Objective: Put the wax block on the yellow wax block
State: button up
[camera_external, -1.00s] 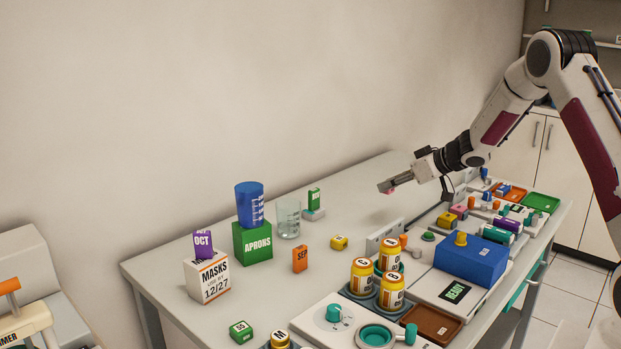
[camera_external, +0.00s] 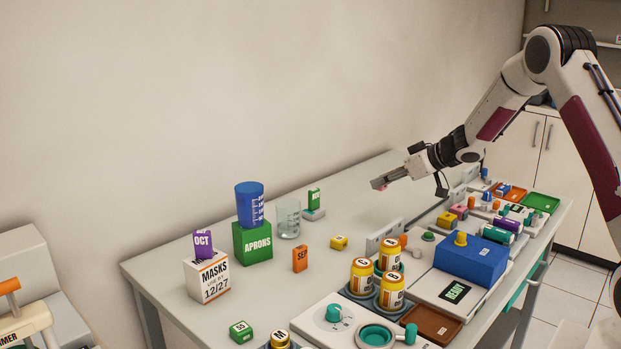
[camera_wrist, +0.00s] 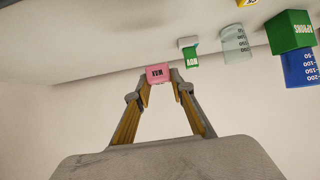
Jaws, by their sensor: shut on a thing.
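My gripper (camera_external: 379,183) is shut on a pink wax block (camera_wrist: 158,74) with dark lettering. The block is pinched between the two fingertips in the wrist view. A yellow block (camera_external: 459,211) sits on the right part of the bench, close to another pink block (camera_external: 446,221). A second small yellow block (camera_external: 339,242) lies alone on the open bench. I cannot tell from the lettering which yellow one is wax.
A green APRONS box (camera_external: 252,243) carries a blue measuring cup (camera_external: 249,205). A clear beaker (camera_external: 288,220), an orange SEP block (camera_external: 300,258) and a MASKS box (camera_external: 208,278) stand nearby. A blue box (camera_external: 470,260) and yellow jars (camera_external: 391,290) crowd the front right. Mid-bench is fairly clear.

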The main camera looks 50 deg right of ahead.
jog(key=w+a+r+n+y, duration=0.2)
jog(key=a, duration=0.7)
jog(key=n+y, duration=0.2)
send_over(344, 240)
jog(key=shift+d+r+g, duration=0.1)
jog(key=shift+g, duration=0.3)
jog(key=shift+w, duration=0.1)
jog(key=shift+f, duration=3.15)
jog(key=shift+f, duration=1.85)
jog(key=shift+f, duration=0.15)
